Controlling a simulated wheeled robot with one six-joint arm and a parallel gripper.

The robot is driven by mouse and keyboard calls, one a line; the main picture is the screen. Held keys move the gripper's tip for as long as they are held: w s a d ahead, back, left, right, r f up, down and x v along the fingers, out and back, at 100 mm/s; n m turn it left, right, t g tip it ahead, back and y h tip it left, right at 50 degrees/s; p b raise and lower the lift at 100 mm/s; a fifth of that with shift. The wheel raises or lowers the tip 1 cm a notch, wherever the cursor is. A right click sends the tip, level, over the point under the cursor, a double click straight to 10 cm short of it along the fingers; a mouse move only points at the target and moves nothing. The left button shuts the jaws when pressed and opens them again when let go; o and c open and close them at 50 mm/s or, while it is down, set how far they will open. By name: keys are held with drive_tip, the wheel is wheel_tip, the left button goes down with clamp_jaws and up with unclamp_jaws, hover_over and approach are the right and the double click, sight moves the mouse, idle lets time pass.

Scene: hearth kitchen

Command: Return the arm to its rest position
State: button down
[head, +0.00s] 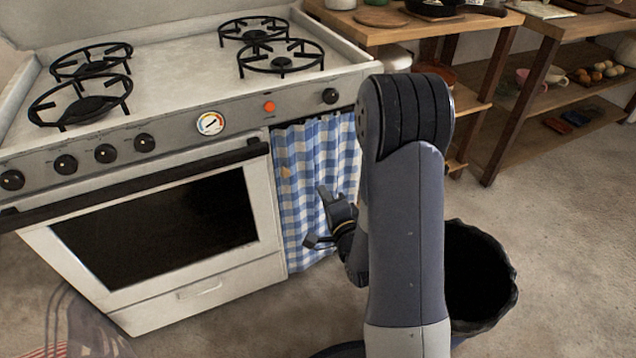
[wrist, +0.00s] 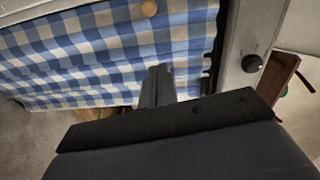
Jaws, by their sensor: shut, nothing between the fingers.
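My arm is folded in front of the stove in the head view, its upper link and elbow standing tall. My gripper (head: 316,215) is beyond and left of that link, in front of the blue and white checked curtain (head: 308,165). In the wrist view the gripper (wrist: 157,72) is shut and empty, with the checked curtain (wrist: 110,45) behind it. Part of my wrist is hidden behind my own arm link. I cannot tell the exact gap between the gripper and the curtain.
The white stove (head: 180,70) with an oven door (head: 165,225) fills the left. A dark bin (head: 480,275) stands just right of my arm. Wooden shelves (head: 540,60) with crockery are at the back right. The floor (head: 560,230) at the right is clear.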

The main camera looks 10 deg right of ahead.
drive_tip(key=shift+s+d, duration=0.1)
drive_tip(key=shift+s, duration=0.8)
